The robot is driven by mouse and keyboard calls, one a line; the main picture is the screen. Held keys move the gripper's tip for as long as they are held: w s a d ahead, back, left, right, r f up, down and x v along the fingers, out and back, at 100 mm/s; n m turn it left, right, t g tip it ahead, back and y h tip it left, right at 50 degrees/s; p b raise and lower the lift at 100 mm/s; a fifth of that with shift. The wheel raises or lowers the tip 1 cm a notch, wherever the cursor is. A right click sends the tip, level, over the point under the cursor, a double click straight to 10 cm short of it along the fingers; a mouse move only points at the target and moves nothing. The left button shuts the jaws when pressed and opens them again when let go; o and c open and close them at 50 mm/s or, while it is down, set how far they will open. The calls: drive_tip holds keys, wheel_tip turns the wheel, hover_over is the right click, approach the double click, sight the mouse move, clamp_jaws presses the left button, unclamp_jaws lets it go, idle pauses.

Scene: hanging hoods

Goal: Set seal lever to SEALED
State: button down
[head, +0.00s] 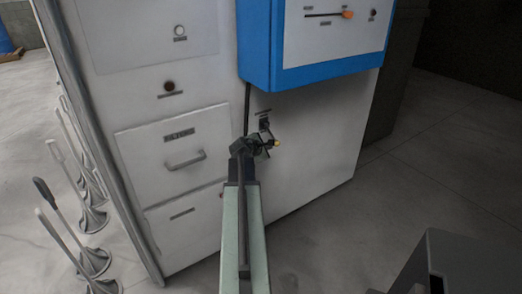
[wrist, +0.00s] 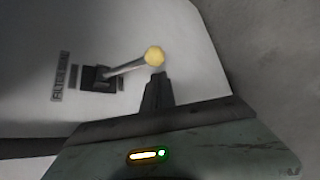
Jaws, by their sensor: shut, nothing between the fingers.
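A lever with a yellow ball knob (wrist: 155,56) and a grey metal shaft comes out of a dark slotted mount (wrist: 98,78) on a white panel. Its label (wrist: 60,76) seems to start with "FILTER"; the rest is unclear, and I cannot read a SEALED mark.
A blue-framed panel (head: 259,45) with an orange-tipped lever (head: 347,14) juts out above my arm. A drawer with a handle (head: 185,159) is to the left. Several stands with upright handles (head: 92,220) stand at far left.

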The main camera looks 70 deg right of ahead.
drive_tip(key=shift+s+d+r, duration=0.1)
drive_tip(key=shift+s+d, duration=0.05)
drive_tip(key=shift+s, duration=0.05)
